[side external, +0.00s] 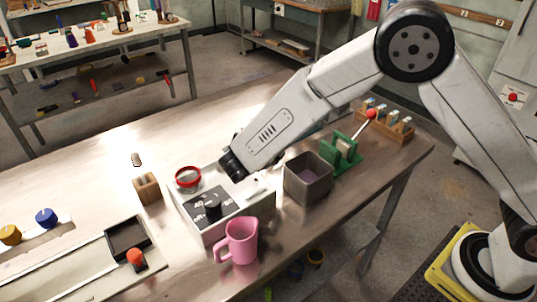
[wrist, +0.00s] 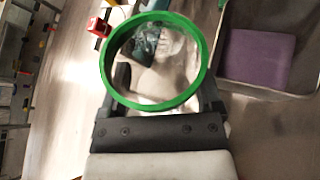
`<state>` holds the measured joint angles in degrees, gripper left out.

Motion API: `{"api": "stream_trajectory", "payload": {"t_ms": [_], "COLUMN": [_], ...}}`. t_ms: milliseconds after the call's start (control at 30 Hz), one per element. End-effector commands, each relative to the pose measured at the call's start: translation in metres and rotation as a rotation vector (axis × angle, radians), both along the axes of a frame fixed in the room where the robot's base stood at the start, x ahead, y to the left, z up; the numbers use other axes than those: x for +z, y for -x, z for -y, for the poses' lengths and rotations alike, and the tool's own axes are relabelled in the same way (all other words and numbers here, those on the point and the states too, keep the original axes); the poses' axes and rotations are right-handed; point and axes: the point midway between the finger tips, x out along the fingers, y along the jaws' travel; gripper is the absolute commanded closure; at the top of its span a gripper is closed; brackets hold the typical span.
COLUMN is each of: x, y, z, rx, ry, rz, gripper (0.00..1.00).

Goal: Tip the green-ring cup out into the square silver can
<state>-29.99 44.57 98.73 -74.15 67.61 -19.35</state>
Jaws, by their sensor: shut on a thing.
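The green-ring cup (wrist: 108,68) is clear with a bright green rim, seen from above its mouth in the wrist view. My gripper (wrist: 160,112) is shut on it, one finger on each side. Through the clear cup I cannot tell what is inside. In the side view my gripper (side external: 232,166) is over the grey box, left of the can, and the cup is hidden there. The square silver can (side external: 306,182) stands open on the table with a purple patch inside. Its near corner and purple patch also show at upper right in the wrist view (wrist: 226,62).
A grey box with a dial (side external: 212,207) holds a red-ring cup (side external: 188,177). A pink jug (side external: 237,240) stands in front. A green press (side external: 343,152) with a red-knobbed lever is close behind the can. A wooden block (side external: 147,188) stands left.

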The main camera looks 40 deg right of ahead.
Motion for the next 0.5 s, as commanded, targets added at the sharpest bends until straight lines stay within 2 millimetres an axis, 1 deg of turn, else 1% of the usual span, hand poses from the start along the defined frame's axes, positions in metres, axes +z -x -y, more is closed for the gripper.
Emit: {"api": "stream_trajectory", "payload": {"t_ms": [500], "x": [-0.010], "y": [-0.012], "z": [-0.011], "rx": [0.001], "ry": [0.158], "rz": [-0.183], "gripper": [0.87]}}
